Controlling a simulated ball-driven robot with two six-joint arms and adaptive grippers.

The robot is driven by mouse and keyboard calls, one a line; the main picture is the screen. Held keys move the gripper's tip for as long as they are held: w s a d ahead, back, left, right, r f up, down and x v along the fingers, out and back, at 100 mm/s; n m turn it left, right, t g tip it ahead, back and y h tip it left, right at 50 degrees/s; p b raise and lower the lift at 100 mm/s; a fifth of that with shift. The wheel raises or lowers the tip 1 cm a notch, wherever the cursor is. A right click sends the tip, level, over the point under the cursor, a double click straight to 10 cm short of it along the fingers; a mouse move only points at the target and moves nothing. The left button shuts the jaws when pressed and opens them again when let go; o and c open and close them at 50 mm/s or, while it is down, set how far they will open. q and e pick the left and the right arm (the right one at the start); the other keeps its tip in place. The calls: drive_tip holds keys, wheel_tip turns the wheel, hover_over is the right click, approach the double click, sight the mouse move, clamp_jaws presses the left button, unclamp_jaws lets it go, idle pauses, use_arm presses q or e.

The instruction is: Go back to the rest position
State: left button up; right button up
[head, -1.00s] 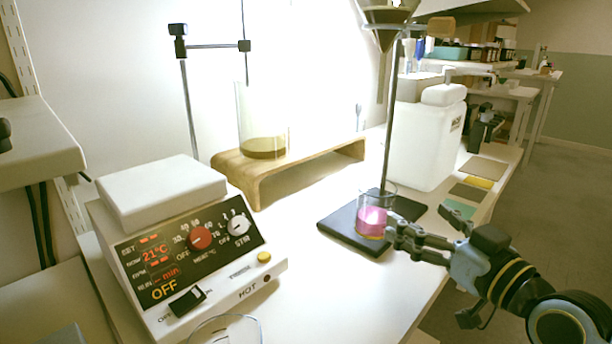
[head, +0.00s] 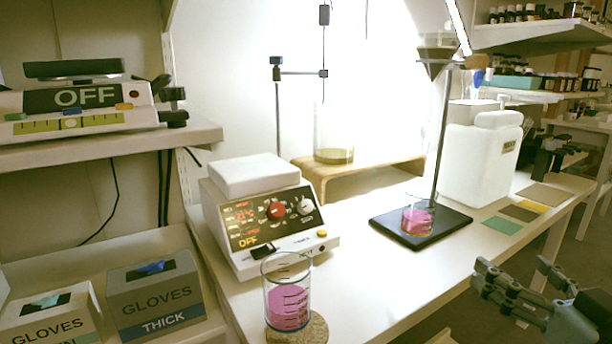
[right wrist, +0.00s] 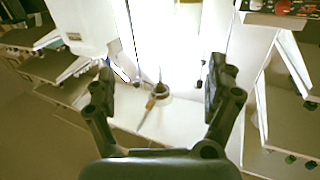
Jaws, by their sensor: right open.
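My right gripper (head: 512,266) is in the lower right of the head view, off the bench's front edge. Its fingers are spread apart with nothing between them. In the right wrist view the open fingers (right wrist: 160,82) frame empty space. A small beaker with pink liquid (head: 418,218) stands upright on the black base (head: 448,226) of the stand, well apart from the gripper. My left gripper shows in neither view.
A larger beaker with pink liquid (head: 287,298) stands on a round cork mat (head: 312,328) near the front. Behind it is a white hotplate (head: 262,218). Glove boxes (head: 155,297) sit at lower left. A white canister (head: 478,165) stands at back right.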

drive_tip(key=s+d+f+g+h, duration=0.1)
drive_tip(key=s+f+g, duration=0.25)
drive_tip(key=f, duration=0.75)
drive_tip(key=s+d+f+m+g+h, duration=0.15)
drive_tip(key=s+f, duration=0.25)
drive_tip(key=f, duration=0.6)
drive_tip(key=s+d+f+g, duration=0.1)
drive_tip(key=s+f+g, duration=0.25)
drive_tip(key=f, duration=0.75)
drive_tip(key=s+a+f+g, duration=0.1)
drive_tip(key=s+f+g, duration=0.2)
drive_tip(key=s+f, duration=0.3)
drive_tip(key=s+a+f+g, duration=0.1)
drive_tip(key=s+f+g, duration=0.2)
drive_tip(key=s, duration=1.4)
drive_tip(key=s+a+f+g, duration=0.1)
drive_tip(key=s+f+g, duration=0.2)
drive_tip(key=s+f, duration=0.6)
drive_tip(key=s, duration=0.3)
drive_tip(key=shift+f+n+h, duration=0.35)
drive_tip(key=shift+f, duration=0.05)
